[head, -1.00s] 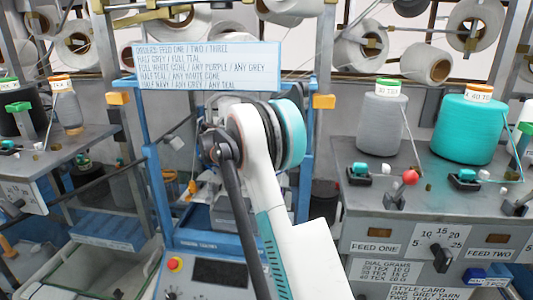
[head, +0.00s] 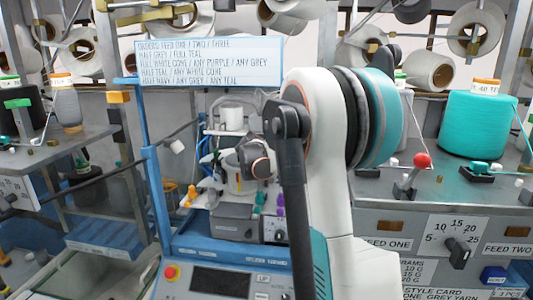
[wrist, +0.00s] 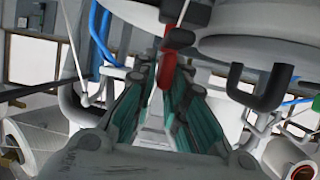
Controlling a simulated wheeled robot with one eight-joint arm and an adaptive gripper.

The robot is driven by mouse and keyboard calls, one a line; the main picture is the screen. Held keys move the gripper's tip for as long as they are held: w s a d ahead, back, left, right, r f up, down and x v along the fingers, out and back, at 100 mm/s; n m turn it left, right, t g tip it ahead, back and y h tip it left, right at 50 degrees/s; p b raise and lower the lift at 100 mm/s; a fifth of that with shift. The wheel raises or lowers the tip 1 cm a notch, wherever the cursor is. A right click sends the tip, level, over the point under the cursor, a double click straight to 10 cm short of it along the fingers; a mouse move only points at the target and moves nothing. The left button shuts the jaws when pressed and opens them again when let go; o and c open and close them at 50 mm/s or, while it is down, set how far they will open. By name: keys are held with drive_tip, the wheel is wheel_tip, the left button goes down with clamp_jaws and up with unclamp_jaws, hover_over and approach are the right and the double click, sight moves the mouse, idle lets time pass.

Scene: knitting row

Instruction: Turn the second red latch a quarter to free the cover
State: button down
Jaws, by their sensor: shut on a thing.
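In the wrist view, a red latch (wrist: 169,62) stands upright between the tips of my gripper (wrist: 165,75), which is shut on it. The teal-padded fingers reach up from the bottom of the picture. The latch sits below the edge of a large pale round part (wrist: 250,50); I cannot tell whether this is the cover. Only one red latch shows clearly, so I cannot tell its place in the row. In the head view, my arm covers part of the machine, and I cannot make out the gripper or the latch there.
Dark curved hooks or pipes (wrist: 262,88) flank the fingers, with blue tubing (wrist: 100,30) at left. In the head view, a blue machine frame (head: 160,190) stands around the work area. A red-knobbed lever (head: 421,160) and a teal cone (head: 473,124) are on the right bench.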

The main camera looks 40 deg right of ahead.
drive_tip(key=shift+n+t+y, duration=0.3)
idle(0.4)
drive_tip(key=c, duration=1.7)
unclamp_jaws()
drive_tip(key=shift+w, duration=0.1)
drive_tip(key=shift+a, duration=0.15)
drive_tip(key=v, duration=1.2)
